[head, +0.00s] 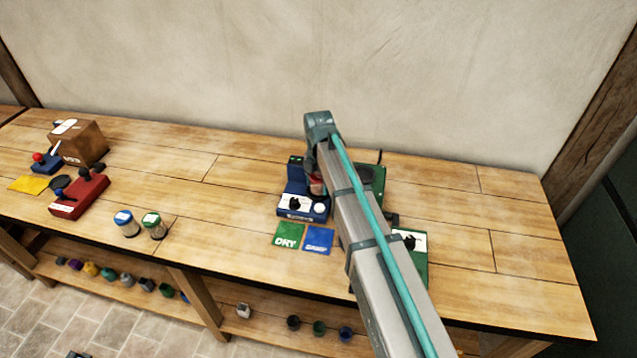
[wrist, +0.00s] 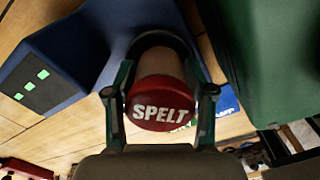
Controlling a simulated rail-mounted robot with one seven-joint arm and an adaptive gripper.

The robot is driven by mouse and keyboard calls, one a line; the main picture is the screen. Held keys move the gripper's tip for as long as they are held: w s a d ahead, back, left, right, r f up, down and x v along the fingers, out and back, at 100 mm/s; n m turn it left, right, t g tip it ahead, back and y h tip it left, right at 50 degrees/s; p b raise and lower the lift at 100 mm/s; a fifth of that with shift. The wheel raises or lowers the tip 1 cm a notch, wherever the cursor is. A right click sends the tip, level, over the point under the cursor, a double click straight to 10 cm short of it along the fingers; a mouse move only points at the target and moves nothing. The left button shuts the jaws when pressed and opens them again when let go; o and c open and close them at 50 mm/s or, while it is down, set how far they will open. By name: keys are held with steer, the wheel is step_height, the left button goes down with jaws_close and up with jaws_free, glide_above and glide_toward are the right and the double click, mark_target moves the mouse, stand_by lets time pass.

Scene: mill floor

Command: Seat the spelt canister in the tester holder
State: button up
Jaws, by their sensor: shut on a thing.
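The spelt canister has a red lid reading SPELT (wrist: 160,108) and a pale body. My gripper (wrist: 162,92) is shut on it, one finger on each side, in the wrist view. The blue tester (wrist: 75,55) lies just beyond, and a dark curved holder (wrist: 158,36) shows around the far side of the canister's body. The canister's bottom is hidden, so I cannot tell how deep it sits. In the head view the blue tester (head: 297,203) stands mid-bench, and the canister's red lid (head: 315,187) shows partly beside my arm, over the tester.
A green machine (head: 376,182) stands close right of the tester, partly behind my arm. A green DRY card (head: 286,237) and a blue card (head: 319,240) lie in front. Blue-lidded (head: 125,222) and green-lidded (head: 153,225) jars stand left. A red device (head: 80,195) is farther left.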

mark_target(318, 175)
steer(key=shift+f, duration=0.1)
steer(key=o, duration=1)
steer(key=shift+o, duration=0.2)
steer(key=shift+r+p, duration=3.25)
steer(key=shift+r, duration=2.25)
steer(key=shift+s, duration=0.1)
